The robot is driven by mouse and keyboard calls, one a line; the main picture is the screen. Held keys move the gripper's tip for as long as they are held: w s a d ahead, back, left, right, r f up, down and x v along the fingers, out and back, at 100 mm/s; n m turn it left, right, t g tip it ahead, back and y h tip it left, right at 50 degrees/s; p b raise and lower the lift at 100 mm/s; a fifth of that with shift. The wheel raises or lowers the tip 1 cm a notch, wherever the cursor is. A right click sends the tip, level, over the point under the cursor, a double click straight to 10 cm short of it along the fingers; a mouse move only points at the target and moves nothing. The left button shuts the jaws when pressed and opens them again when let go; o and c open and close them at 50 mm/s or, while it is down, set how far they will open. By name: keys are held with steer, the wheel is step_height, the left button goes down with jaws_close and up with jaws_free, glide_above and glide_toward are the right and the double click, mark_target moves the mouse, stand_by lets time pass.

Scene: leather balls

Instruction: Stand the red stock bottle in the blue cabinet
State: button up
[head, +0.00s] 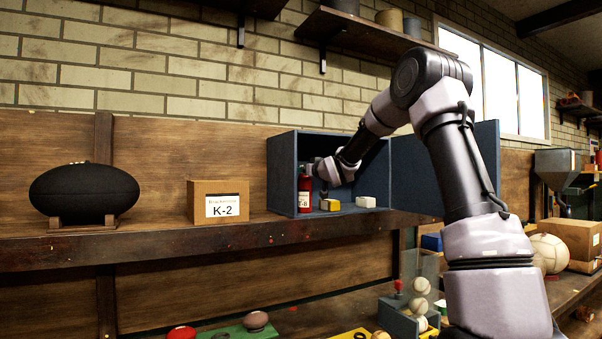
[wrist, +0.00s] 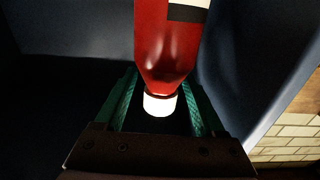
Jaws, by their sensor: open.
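The red stock bottle (head: 304,190) stands upright inside the blue cabinet (head: 281,172), close to its left wall. It has a label, and its base appears to rest on the cabinet floor. My gripper (head: 312,168) reaches into the cabinet at the height of the bottle's top. In the wrist view the bottle (wrist: 166,45) and its white cap (wrist: 160,104) lie between the two green-padded fingers of my gripper (wrist: 159,82). The fingers are open, with a gap showing beside the cap. The bottle's base is out of the wrist view.
The cabinet door (head: 425,175) is open to the right. A cardboard box (head: 218,201) and a black ball (head: 84,190) stand left on the shelf.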

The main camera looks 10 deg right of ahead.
steer(key=s+d+f+m+g+h, duration=0.1)
steer(key=s+d+m+g+h, duration=0.15)
steer(key=s, duration=0.75)
steer(key=s+d+f+m+g+h, duration=0.1)
steer(key=s+d+h, duration=0.15)
steer(key=s, duration=0.75)
steer(key=s+d+f+m+g+h, duration=0.15)
steer(key=s+d, duration=0.25)
steer(key=s, duration=0.7)
steer(key=s+a+f+m+g+y, duration=0.1)
steer(key=s+f+g, duration=0.1)
steer(key=s, duration=0.8)
steer(key=s+a+f+m+g+y, duration=0.1)
steer(key=s+f, duration=0.4)
steer(key=s, duration=0.5)
steer(key=shift+s+a+f+m+g+y, duration=0.15)
steer(key=shift+a+m+g+y, duration=0.35)
steer(key=shift+g, duration=0.6)
steer(key=shift+c, duration=0.4)
